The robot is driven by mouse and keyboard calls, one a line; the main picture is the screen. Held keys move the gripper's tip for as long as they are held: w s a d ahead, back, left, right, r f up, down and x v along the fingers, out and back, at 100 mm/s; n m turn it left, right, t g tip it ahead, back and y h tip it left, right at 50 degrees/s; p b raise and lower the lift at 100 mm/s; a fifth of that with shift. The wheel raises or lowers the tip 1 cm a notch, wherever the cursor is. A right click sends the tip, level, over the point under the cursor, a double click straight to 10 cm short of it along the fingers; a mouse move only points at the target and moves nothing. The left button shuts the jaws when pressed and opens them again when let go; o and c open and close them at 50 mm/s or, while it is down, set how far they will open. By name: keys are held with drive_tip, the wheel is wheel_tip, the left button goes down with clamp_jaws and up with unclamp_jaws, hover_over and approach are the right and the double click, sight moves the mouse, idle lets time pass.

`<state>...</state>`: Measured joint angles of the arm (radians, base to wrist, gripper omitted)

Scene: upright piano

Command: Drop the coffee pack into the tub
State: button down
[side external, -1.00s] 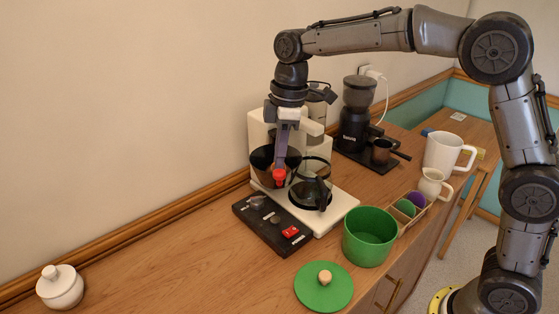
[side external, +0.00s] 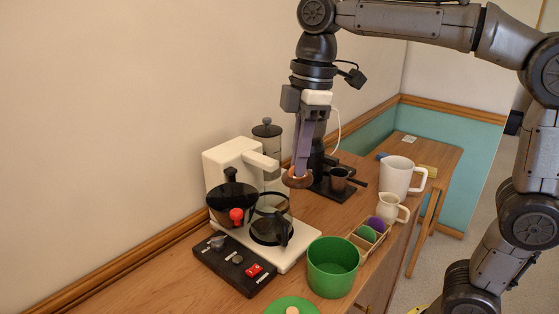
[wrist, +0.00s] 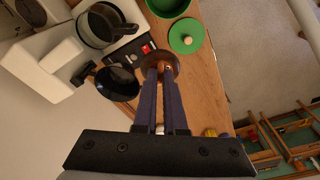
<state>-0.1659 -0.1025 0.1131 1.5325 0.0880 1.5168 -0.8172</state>
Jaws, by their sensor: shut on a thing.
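My gripper (side external: 299,174) is shut on a brown round coffee pack (side external: 297,180), held in the air to the right of the white coffee maker. The pack also shows between the fingertips in the wrist view (wrist: 160,69). The open green tub (side external: 333,270) stands on the counter, lower right of the pack and apart from it. Part of the tub also shows at the top edge of the wrist view (wrist: 168,6). Its inside looks empty in the side view.
The coffee maker (side external: 225,158) has a black basket with a red knob (side external: 236,214) and a glass carafe (side external: 270,228). A dark switch panel (side external: 232,262) lies in front. A green lid (wrist: 186,36), small egg-like items, a cream jug (side external: 391,208) and a white mug (side external: 398,178) stand near the tub.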

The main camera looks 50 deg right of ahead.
drive_tip(key=shift+s+r, duration=0.1)
drive_tip(key=shift+s, duration=0.15)
drive_tip(key=shift+w, duration=0.1)
drive_tip(key=shift+w+f+n, duration=0.15)
drive_tip(key=shift+f+n, duration=0.15)
drive_tip(key=shift+f, duration=0.25)
drive_tip(key=shift+w+f+n, duration=0.15)
drive_tip(key=shift+f+n, duration=0.15)
drive_tip(key=shift+f, duration=0.25)
drive_tip(key=s+d+f, duration=0.3)
drive_tip(key=d+f, duration=0.1)
drive_tip(key=f, duration=0.4)
drive_tip(key=s+d+f+m, duration=0.1)
drive_tip(key=s+d+f, duration=0.2)
drive_tip(key=f, duration=0.6)
drive_tip(key=shift+d, duration=0.65)
